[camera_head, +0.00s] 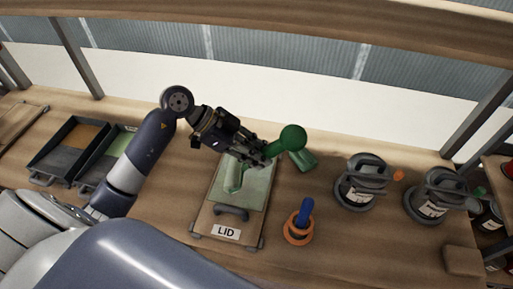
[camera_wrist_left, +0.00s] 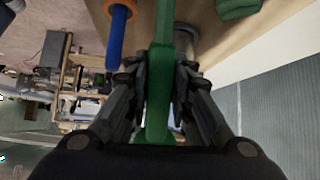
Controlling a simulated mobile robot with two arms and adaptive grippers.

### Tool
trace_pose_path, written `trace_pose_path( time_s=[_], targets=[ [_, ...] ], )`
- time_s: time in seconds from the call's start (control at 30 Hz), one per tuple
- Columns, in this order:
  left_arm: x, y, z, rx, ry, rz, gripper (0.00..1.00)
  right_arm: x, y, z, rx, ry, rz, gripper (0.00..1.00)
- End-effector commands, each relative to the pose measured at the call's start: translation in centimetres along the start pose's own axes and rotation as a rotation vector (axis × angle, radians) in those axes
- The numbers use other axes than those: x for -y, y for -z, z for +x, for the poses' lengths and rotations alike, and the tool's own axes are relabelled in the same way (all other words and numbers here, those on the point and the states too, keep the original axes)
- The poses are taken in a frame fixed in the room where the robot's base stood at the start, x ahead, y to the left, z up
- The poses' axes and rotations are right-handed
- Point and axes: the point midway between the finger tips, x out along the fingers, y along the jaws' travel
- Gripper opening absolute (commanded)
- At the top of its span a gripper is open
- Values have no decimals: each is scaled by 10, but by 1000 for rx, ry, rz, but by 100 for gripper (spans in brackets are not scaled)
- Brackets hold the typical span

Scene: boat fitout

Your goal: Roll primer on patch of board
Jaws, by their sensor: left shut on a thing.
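My left gripper (camera_head: 258,153) is shut on the handle of a green tool (camera_head: 291,138) with a round knob at one end. In the left wrist view the green handle (camera_wrist_left: 158,80) runs between the fingers of the left gripper (camera_wrist_left: 160,85). A flat board (camera_head: 199,225) with a pale green surface and a label reading "LID" lies below and left of the gripper. A pale green cylinder (camera_head: 233,178) shows over the board; I cannot tell whether it touches it or belongs to the tool. My right gripper is not in view.
A darker green cylinder (camera_head: 304,160) lies right of the board. A blue peg (camera_head: 306,210) stands in an orange ring (camera_head: 299,231) nearby. Dark trays (camera_head: 64,155) sit at left. A wooden block (camera_head: 462,260) is at lower right.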

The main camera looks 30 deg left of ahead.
Motion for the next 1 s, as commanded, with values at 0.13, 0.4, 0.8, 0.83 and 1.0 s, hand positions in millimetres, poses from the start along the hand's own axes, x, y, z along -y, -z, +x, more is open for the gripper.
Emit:
trace_pose_path(
  time_s=[0.13,0.4,0.8,0.83,1.0],
  targets=[
    [12,-6,2,-6,-46,40,0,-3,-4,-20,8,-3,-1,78],
    [20,-20,10,-15,-85,87,0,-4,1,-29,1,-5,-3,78],
    [21,-41,28,-16,-86,90,0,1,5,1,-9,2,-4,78],
    [21,-43,30,-16,-85,90,0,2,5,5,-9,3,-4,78],
    [20,-57,42,-15,-86,90,0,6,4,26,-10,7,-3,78]
  ],
)
